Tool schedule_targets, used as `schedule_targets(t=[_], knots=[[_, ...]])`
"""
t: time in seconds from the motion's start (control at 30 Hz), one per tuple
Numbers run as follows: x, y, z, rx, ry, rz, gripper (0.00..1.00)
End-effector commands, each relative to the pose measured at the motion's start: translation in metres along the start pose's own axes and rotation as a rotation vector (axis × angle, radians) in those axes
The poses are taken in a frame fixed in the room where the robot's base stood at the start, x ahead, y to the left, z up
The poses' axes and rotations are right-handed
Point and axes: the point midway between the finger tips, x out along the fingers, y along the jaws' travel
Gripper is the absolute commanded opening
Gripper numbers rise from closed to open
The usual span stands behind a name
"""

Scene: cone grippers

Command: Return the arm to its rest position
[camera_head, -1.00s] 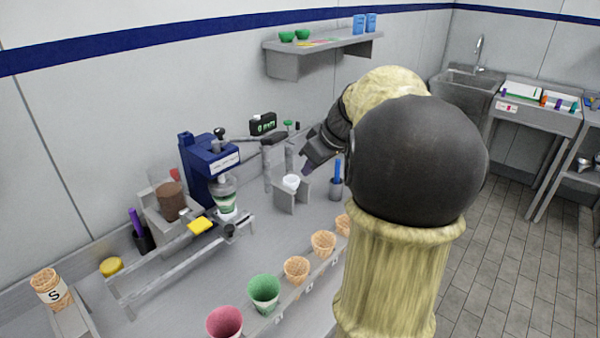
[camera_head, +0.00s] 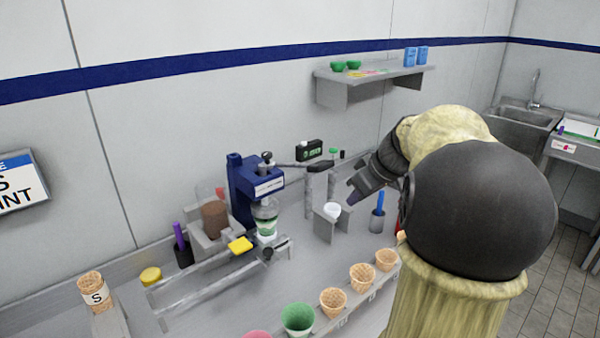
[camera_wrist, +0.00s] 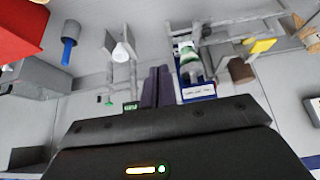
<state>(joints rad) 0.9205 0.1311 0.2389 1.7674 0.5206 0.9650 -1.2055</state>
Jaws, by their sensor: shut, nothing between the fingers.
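My arm rises at the right of the head view, with a large dark joint and yellowish links. My gripper (camera_head: 356,192) points down and to the left, above the counter, close to a small grey stand with a white cup (camera_head: 332,211). In the wrist view my gripper (camera_wrist: 158,72) shows its two dark fingers side by side, closed together with nothing between them. The white cup also shows in the wrist view (camera_wrist: 121,52), beside the fingers and apart from them.
A blue machine (camera_head: 254,188) stands on the counter left of my gripper. A grey holder with a blue-handled tool (camera_head: 379,203) stands to its right. Several cones and cups, among them a green cup (camera_head: 298,318), line the front. A wall shelf (camera_head: 345,75) hangs behind.

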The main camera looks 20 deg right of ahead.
Motion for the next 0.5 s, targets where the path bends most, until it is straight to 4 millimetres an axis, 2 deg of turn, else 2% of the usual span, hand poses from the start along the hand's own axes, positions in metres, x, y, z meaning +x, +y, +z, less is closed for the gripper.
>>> schedule_targets(t=[0.17, 0.27, 0.37, 0.5], knots=[[0.001, -0.002, 0.0, 0.003, -0.003, -0.001, 0.0], [0.006, -0.011, 0.0, 0.016, -0.024, -0.006, 0.0], [0.018, -0.031, 0.0, 0.048, -0.065, -0.011, 0.0], [0.038, -0.073, 0.008, 0.109, -0.147, -0.007, 0.0]])
